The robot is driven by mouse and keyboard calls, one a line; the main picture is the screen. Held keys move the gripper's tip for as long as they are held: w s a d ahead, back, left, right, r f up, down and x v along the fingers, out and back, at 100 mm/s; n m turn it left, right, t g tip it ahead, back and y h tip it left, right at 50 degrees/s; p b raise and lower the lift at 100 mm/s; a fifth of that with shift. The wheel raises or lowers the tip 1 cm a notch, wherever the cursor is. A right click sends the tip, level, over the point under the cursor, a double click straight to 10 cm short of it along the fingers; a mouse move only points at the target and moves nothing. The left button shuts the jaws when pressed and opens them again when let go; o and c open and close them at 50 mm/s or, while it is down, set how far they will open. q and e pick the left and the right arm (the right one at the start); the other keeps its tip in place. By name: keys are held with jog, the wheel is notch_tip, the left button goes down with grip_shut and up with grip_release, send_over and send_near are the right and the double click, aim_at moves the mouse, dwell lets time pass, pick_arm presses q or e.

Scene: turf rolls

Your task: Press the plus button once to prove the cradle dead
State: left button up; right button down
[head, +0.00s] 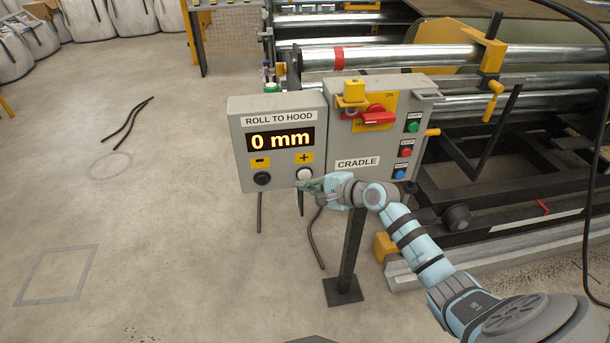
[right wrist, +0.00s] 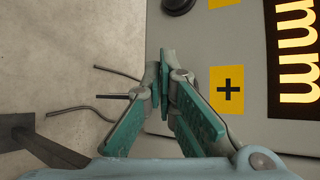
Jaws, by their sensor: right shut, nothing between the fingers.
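The grey control box (head: 238,140) labelled ROLL TO HOOD has a lit display (head: 281,140) reading 0 mm. The pale plus button (head: 304,174) sits under a yellow plus label (head: 304,157); the label also shows in the right wrist view (right wrist: 227,89). The dark minus button (head: 262,178) is to its left. My right gripper (head: 306,187) is shut and empty, its fingertips at the lower edge of the plus button. In the right wrist view the shut fingers (right wrist: 167,78) hide most or all of the button; contact cannot be told. My left gripper is not in view.
The CRADLE box (head: 372,143) adjoins on the right, with a red switch (head: 378,118), a yellow padlock-like block (head: 354,92) and green, red and blue buttons. Its post (head: 352,245) stands below. Machine rollers (head: 400,57) lie behind. The floor at left is mostly clear.

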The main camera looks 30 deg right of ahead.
jog(key=s+p, duration=0.1)
jog(key=s+a+p, duration=0.1)
jog(key=s+p, duration=0.2)
jog(key=shift+s+a+p, duration=0.35)
jog(key=shift+p, duration=0.05)
dwell(0.6)
